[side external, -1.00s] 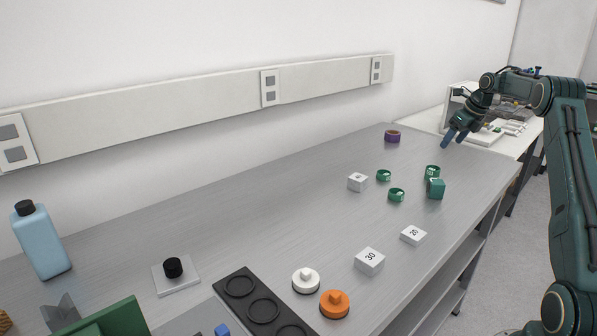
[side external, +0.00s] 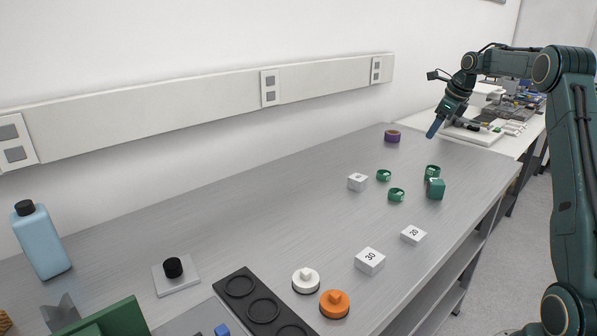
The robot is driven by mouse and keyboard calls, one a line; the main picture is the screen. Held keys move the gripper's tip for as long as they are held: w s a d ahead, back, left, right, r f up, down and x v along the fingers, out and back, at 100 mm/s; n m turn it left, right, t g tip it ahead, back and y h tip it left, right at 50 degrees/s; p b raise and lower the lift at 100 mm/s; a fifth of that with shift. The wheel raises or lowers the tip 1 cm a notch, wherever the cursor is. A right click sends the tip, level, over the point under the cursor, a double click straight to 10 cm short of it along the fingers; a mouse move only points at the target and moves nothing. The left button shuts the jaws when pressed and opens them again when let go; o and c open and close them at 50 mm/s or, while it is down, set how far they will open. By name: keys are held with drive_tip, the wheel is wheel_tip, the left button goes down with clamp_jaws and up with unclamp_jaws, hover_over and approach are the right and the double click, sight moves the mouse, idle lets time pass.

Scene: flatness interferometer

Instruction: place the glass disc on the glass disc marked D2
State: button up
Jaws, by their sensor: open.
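Three short green-edged rounds that look like glass discs stand on the grey bench at the right: one at the left (side external: 384,175), one nearer the front (side external: 397,195), and one farther right (side external: 432,171), just behind a teal block (side external: 435,187). Each seems to carry a small pale label, too small to read, so I cannot tell which is D2. My gripper (side external: 435,128) is open, above the far right end of the bench, beyond the discs and apart from them. One blue fingertip shows clearly. I see nothing held between the fingers.
A purple ring (side external: 392,136) lies at the bench's far end. White blocks (side external: 370,261), a white knobbed piece (side external: 305,281) and an orange one (side external: 334,304) stand in front. A black holder (side external: 239,286) and a blue bottle (side external: 42,240) are at left.

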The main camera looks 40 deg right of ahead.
drive_tip(key=s+a+r+n, duration=0.25)
drive_tip(key=a+n, duration=0.35)
drive_tip(key=a, duration=0.4)
drive_tip(key=s+a+r+n, duration=0.2)
drive_tip(key=a+r+n, duration=0.25)
drive_tip(key=a, duration=0.45)
drive_tip(key=s+a+r+n, duration=0.2)
drive_tip(key=a+n, duration=0.4)
drive_tip(key=a, duration=0.4)
drive_tip(key=s+a+f+n, duration=0.3)
drive_tip(key=s+a+n, duration=0.3)
drive_tip(key=s+n, duration=0.2)
drive_tip(key=s+a+f+n+t, duration=0.1)
drive_tip(key=s+a+f+n, duration=0.3)
drive_tip(key=s+a+n, duration=0.3)
drive_tip(key=s+n, duration=0.1)
drive_tip(key=s, duration=0.3)
drive_tip(key=shift+s+n+y, duration=0.15)
drive_tip(key=shift+n+y, duration=0.2)
drive_tip(key=shift+y, duration=0.05)
